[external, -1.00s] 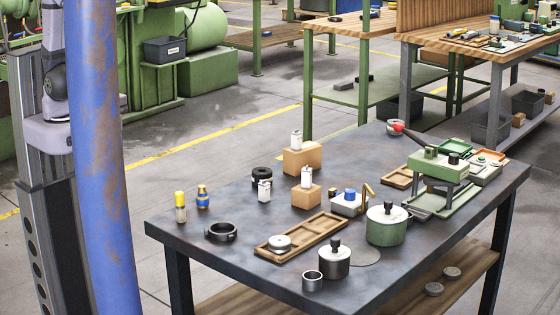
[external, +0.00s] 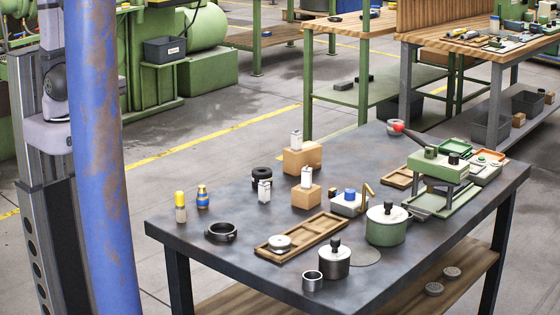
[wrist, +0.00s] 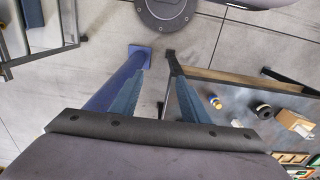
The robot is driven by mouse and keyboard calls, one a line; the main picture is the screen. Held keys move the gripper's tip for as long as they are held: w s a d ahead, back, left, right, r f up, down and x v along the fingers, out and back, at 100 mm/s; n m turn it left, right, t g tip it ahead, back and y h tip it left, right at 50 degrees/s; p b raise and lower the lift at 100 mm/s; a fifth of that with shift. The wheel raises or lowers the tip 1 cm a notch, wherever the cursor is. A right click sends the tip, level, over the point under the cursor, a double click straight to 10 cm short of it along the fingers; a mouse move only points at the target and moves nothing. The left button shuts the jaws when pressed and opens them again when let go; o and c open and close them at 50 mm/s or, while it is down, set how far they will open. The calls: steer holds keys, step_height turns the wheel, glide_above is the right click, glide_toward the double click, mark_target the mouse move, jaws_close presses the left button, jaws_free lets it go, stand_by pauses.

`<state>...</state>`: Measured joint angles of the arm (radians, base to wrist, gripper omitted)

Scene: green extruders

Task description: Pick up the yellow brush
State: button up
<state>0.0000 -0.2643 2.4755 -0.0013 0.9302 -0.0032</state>
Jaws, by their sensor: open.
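The likely yellow brush (external: 180,207) stands upright near the left end of the dark table in the external view, with a yellow top and a pale lower part. A blue item with a yellow band (external: 202,197) stands just right of it. In the wrist view a small yellow and blue cluster (wrist: 215,102) shows on the table; which part is the brush is hard to tell. My gripper (wrist: 157,68) is open and empty, its two bluish fingers apart, away from the table items. It is not visible in the external view.
A blue, rust-marked post (external: 100,160) stands between my arm and the table (external: 210,263). A black ring (external: 221,232), a wooden tray (external: 325,226), a lidded grey pot (external: 335,262) and cardboard boxes (external: 303,158) are nearby. The table's left front corner is clear.

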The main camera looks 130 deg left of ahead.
steer(key=w+a+n+t+h, duration=0.3)
steer(key=w+a+n+h, duration=0.3)
steer(key=a+n, duration=0.45)
steer(key=w+a+n+t+h, duration=0.3)
steer(key=w+a+n+h, duration=0.4)
steer(key=n, duration=0.6)
steer(key=shift+m+y, duration=0.25)
steer(key=shift+y, duration=0.05)
steer(key=f, duration=0.9)
steer(key=s+f, duration=0.1)
steer(key=f, duration=0.4)
steer(key=shift+a+f+p, duration=0.2)
steer(key=shift+f+p, duration=0.1)
steer(key=shift+p, duration=0.05)
steer(key=shift+f, duration=0.35)
steer(key=shift+w+d+f+p, duration=0.15)
steer(key=shift+w+d+p, duration=0.1)
steer(key=shift+d+p, duration=0.3)
steer(key=p, duration=0.3)
glide_above(181, 221)
steer(key=shift+s+a+f, duration=0.25)
steer(key=shift+f, duration=0.45)
steer(key=shift+s+a+f, duration=0.2)
steer(key=shift+f, duration=0.5)
